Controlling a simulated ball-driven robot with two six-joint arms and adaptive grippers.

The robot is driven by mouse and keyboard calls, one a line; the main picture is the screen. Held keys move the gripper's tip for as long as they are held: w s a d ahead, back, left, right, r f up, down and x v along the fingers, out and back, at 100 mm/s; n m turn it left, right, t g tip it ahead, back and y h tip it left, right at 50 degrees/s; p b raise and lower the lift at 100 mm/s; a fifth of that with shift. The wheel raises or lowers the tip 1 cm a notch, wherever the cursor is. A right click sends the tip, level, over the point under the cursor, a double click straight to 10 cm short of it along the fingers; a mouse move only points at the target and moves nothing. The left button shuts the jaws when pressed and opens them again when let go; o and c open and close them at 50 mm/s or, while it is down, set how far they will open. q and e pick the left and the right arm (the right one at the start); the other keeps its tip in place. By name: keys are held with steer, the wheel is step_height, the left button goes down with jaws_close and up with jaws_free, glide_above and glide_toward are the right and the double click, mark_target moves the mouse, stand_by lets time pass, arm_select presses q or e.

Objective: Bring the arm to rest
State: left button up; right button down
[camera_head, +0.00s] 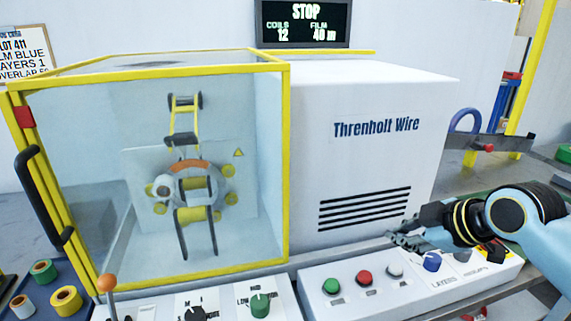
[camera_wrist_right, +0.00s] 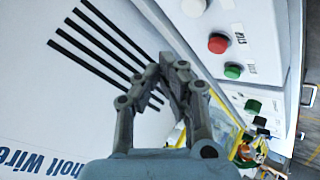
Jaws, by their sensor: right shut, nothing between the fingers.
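My right gripper (camera_head: 402,238) reaches in from the right, above the back of the button panel and in front of the vents of the white machine (camera_head: 385,85). In the right wrist view its fingertips (camera_wrist_right: 175,68) are together with nothing between them. The fingers appear in front of the vent slots and beside the panel, and look clear of the buttons. My left gripper does not show in either view.
A yellow-framed clear guard (camera_head: 283,160) stands left, closed over the wrapping ring. A screen (camera_head: 304,24) reads STOP.

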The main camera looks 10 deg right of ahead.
steer(key=s+a+m+g+h, duration=0.15)
steer(key=s+m, duration=0.35)
steer(key=s, duration=0.8)
steer(key=s+a+m+g+h, duration=0.1)
steer(key=s+m+g+h, duration=0.15)
steer(key=s+m, duration=0.65)
steer(key=s+d+f+n+g+b, duration=0.1)
steer(key=s+f+b, duration=0.15)
steer(key=f, duration=1.25)
steer(key=s+d+f+n+g+b, duration=0.1)
steer(key=s+d+f+n, duration=0.15)
steer(key=f, duration=1.25)
steer(key=s+f+m+g+b, duration=0.1)
steer(key=s+f+b, duration=0.2)
steer(key=s+f, duration=1.6)
steer(key=shift+f+g+y+b, duration=0.3)
steer(key=shift+f+y+b, duration=0.1)
steer(key=shift+f, duration=0.2)
steer(key=shift+s, duration=0.1)
